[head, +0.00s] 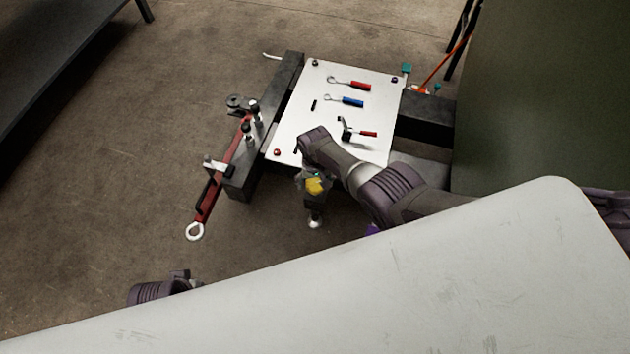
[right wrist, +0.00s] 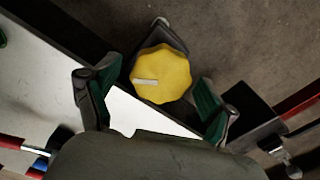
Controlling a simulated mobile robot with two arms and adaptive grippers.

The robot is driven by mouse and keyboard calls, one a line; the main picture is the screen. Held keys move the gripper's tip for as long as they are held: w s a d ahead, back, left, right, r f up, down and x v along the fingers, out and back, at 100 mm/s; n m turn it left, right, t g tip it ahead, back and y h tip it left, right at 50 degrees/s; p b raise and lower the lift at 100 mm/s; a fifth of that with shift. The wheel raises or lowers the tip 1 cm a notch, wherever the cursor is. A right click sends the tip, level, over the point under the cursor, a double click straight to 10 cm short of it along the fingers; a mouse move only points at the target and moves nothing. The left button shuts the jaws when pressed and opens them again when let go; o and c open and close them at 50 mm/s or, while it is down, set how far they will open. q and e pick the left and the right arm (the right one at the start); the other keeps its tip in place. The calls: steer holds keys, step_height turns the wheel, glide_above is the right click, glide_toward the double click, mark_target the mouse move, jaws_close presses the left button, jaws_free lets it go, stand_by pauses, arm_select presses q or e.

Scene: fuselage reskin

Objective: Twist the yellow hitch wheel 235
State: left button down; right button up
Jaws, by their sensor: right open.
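The yellow hitch wheel (head: 315,186) is a lobed knob with a white mark, beside the near edge of the white board. In the right wrist view the wheel (right wrist: 165,78) lies between the two green-padded fingers of my right gripper (right wrist: 158,80). The fingers are apart, one on each side of the wheel, with a gap visible on both sides. In the head view my right gripper (head: 312,176) is at the wheel and partly hidden by its own wrist. Part of my left arm's end (head: 165,288) shows at the lower left; its fingers cannot be made out.
The white board (head: 325,75) carries red- and blue-handled tools. A dark beam (head: 290,85) and a red bar with a ring end (head: 208,200) are left of it. A large pale panel (head: 400,290) fills the foreground. A green surface (head: 545,90) stands right.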

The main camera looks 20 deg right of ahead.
mark_target(315, 182)
steer(key=shift+r, duration=0.1)
step_height(315, 182, up, 12)
stand_by(0.6)
stand_by(0.4)
